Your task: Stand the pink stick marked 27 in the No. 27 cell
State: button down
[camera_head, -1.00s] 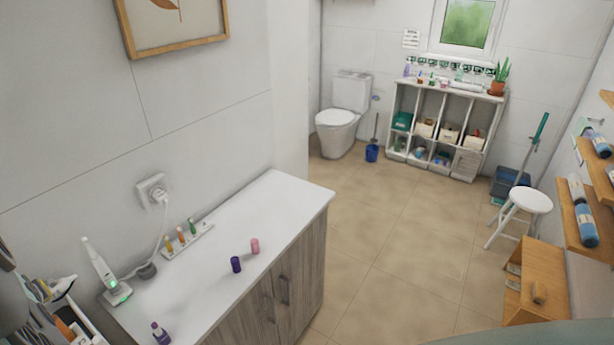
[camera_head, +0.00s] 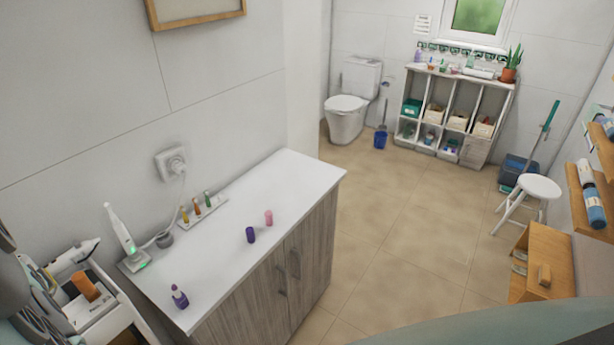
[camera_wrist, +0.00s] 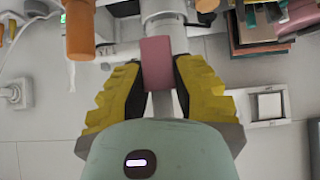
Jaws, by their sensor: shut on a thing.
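In the wrist view, my gripper (camera_wrist: 158,75) has its yellow ridged fingers closed on a pink stick (camera_wrist: 157,63), one pad on each side. The stick lies between the fingertips, in front of pale cart parts that I cannot separate clearly. No number is readable on it. The white cosmetics cart (camera_head: 125,310) is at the lower left of the head view, partly cut off. I cannot make out a cell marked 27. My gripper's fingers do not show clearly in the head view.
An orange cylinder (camera_wrist: 80,32) stands close to the left finger; one also shows on the cart (camera_head: 84,287). The white counter (camera_head: 230,255) beside the cart holds purple bottles, a pink cylinder (camera_head: 269,217), a small rack and a toothbrush (camera_head: 122,232). Tiled floor (camera_head: 400,230) is open to the right.

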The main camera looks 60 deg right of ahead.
jog(key=shift+f+b, duration=1.85)
jog(key=shift+f, duration=0.95)
jog(key=shift+b, duration=0.75)
jog(key=shift+f+b, duration=1.05)
jog(key=shift+f, duration=0.35)
jog(key=shift+r, duration=0.15)
jog(key=shift+a+r+p, duration=0.1)
jog(key=shift+r+p, duration=0.25)
jog(key=shift+r, duration=0.6)
jog(key=shift+b, duration=0.75)
dwell(1.2)
